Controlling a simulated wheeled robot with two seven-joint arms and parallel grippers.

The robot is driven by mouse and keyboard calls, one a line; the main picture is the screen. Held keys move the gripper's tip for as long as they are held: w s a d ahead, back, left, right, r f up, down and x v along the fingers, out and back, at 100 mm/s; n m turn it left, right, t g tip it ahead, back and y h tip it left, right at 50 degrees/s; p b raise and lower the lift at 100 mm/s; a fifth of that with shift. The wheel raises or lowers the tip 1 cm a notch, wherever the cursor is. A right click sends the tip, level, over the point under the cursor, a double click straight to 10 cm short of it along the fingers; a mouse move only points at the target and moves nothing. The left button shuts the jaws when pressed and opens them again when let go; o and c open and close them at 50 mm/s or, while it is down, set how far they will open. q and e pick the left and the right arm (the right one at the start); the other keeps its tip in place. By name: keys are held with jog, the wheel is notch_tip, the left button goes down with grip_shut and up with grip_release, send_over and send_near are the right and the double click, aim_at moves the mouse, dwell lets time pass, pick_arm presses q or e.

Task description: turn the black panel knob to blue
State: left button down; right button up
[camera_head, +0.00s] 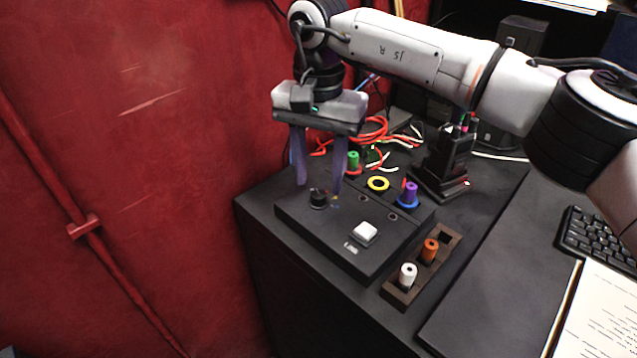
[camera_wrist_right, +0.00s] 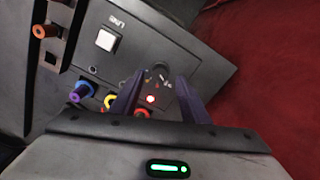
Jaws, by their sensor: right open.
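The black panel knob (camera_head: 318,199) stands upright on the dark control panel (camera_head: 330,236), near its back left part. Small coloured marks (camera_head: 335,201) show beside it; I cannot tell which one the knob points to. My right gripper (camera_head: 319,187) is open, pointing down, with its two purple-grey fingers on either side of the knob near its top. I cannot tell if they touch it. My left gripper is not in view.
A white square button (camera_head: 365,232) is on the panel. Green (camera_head: 353,160) and purple (camera_head: 410,192) pegs and a yellow ring (camera_head: 378,184) stand behind. A brown rack (camera_head: 398,292) holds white and orange pegs. A red wall (camera_head: 130,200) is at left; a keyboard (camera_head: 600,238) lies right.

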aim_at(319, 198)
jog(key=shift+f, duration=1.45)
grip_shut()
